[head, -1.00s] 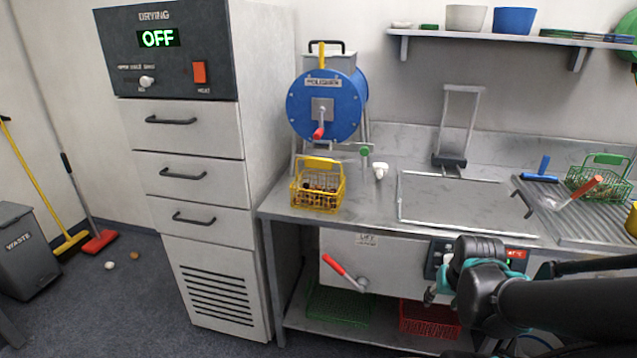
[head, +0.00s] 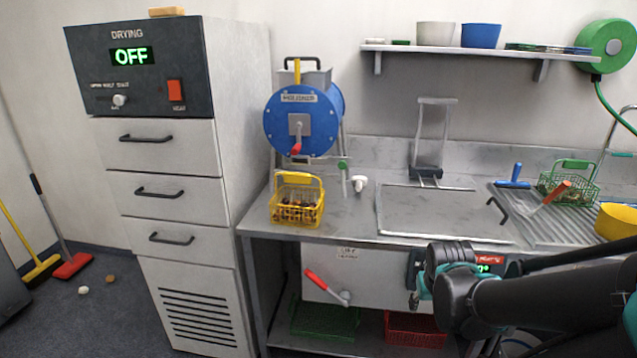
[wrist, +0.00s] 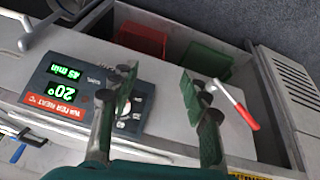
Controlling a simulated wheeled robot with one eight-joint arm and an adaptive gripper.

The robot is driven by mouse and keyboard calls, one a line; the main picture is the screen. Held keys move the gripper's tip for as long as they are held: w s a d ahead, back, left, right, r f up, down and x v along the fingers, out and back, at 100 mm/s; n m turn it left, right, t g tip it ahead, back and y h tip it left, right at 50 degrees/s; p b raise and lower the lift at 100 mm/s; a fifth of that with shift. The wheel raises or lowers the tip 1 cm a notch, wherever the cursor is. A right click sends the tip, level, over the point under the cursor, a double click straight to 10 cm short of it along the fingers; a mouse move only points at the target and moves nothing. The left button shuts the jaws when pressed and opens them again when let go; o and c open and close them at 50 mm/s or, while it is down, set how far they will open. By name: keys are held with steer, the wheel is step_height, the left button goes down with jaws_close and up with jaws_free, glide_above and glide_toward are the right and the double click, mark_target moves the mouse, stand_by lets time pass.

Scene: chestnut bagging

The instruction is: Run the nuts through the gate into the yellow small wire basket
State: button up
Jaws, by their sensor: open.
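The yellow small wire basket (head: 297,211) stands upright on the steel counter below the blue polisher drum (head: 304,121). Brown nuts (head: 299,208) show inside it. The drum has a crank with a red grip (head: 295,150) pointing down. A small green knob (head: 343,165) sits low on the right of the polisher stand; I cannot tell the gate's position. My gripper (head: 420,291) is in front of the counter, right of the basket and apart from it. In the wrist view my gripper (wrist: 158,88) is open and empty, with the water heater panel behind its left finger.
A red-handled lever (head: 326,286) sticks out from the counter front, near my gripper. A lidded steel basin (head: 440,213), a white knob (head: 359,183) and a green wire basket (head: 568,190) are on the counter. Green (head: 325,319) and red (head: 413,329) crates sit below.

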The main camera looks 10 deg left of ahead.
steer(key=w+r+n+t+h, duration=0.3)
steer(key=w+r+n, duration=0.2)
steer(key=w, duration=0.5)
steer(key=n+t+y, duration=0.3)
steer(key=n+t, duration=0.7)
steer(key=n, duration=0.2)
glide_toward(342, 166)
steer(key=w, duration=1)
steer(key=shift+w+d+f, duration=0.2)
steer(key=shift+w+d, duration=0.1)
steer(key=shift+w, duration=0.1)
steer(key=shift+c, duration=0.3)
jaws_close()
